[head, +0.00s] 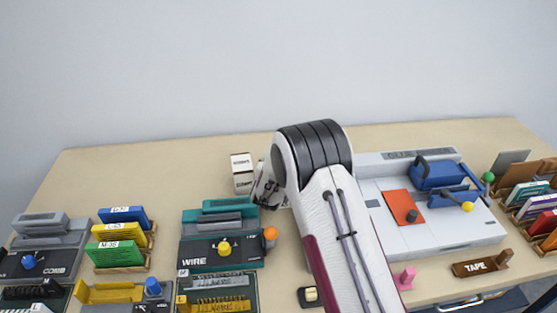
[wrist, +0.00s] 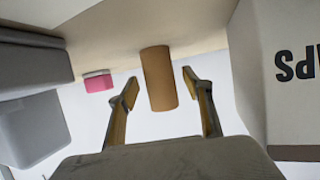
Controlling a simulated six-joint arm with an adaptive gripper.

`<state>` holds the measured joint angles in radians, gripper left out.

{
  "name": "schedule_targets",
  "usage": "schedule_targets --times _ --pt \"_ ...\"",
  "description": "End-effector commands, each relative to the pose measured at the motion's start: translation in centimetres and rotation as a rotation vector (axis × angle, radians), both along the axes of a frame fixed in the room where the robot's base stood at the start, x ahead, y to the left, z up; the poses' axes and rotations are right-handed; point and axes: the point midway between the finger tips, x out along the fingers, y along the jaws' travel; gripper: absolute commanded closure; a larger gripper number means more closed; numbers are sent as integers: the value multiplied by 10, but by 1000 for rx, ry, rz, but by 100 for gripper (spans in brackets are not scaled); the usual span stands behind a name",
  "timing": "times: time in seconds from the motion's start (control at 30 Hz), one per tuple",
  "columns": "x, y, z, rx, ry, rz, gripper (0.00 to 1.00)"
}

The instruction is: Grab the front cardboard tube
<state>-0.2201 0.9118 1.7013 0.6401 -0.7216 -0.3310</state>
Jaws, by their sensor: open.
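One brown cardboard tube (wrist: 158,78) shows in the wrist view, with one end against the beige surface. I cannot tell whether it is the front one, as no other tube is in view. My gripper (wrist: 161,87) is open, with one finger on each side of the tube. Gaps show between the tube and both fingers. In the head view my gripper (head: 268,190) is partly hidden behind my arm, and no tube can be made out there.
A pale box (wrist: 285,65) with upside-down dark letters stands close on the right in the wrist view. A pink object (wrist: 98,83) and grey blocks (wrist: 30,125) are on the left. In the head view, white boxes (head: 242,172), a teal WIRE machine (head: 220,248) and a grey machine (head: 440,225) flank my arm.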

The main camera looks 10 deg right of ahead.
Motion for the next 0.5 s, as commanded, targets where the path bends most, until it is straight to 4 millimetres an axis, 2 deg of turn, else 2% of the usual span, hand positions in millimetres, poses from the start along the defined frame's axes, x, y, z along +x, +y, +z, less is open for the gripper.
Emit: schedule_targets --times 0.2,0.5 --pt "14 -3 -7 0 2 0 50" --pt "17 -4 -8 0 2 1 50"
